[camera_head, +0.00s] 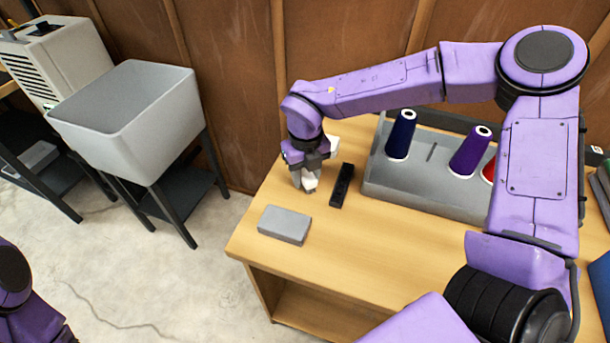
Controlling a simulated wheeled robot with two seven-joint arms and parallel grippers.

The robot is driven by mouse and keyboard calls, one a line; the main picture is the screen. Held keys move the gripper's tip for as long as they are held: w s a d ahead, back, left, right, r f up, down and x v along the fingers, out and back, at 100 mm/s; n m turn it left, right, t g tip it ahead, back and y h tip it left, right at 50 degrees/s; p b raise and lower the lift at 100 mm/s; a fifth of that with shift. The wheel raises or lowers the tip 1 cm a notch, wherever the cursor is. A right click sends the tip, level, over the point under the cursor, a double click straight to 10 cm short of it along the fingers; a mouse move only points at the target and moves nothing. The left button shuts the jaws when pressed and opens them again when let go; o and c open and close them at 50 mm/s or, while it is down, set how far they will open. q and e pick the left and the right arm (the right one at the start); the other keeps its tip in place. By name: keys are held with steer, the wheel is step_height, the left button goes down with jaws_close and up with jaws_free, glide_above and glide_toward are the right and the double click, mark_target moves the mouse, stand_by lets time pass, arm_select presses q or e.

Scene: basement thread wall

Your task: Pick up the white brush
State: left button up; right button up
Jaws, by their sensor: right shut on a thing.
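My right gripper (304,178) points down over the left end of the wooden table. It is shut on the white brush (310,182), which shows as small pale parts at and behind the fingers. Most of the brush is hidden by the gripper, and I cannot tell whether it touches the tabletop. My left gripper is out of view; only part of my left arm shows at the lower left.
A black bar (341,186) lies just right of the gripper, and a grey block (284,225) lies in front. A grey tray (425,195) holds thread cones, including a dark blue one (401,134) and a purple one (470,152). A grey tub (125,125) stands left.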

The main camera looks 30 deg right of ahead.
steer(key=shift+r, duration=0.45)
steer(key=s+a+r+b, duration=0.1)
steer(key=s+a+r, duration=0.2)
steer(key=a+r, duration=0.9)
steer(key=shift+a, duration=0.85)
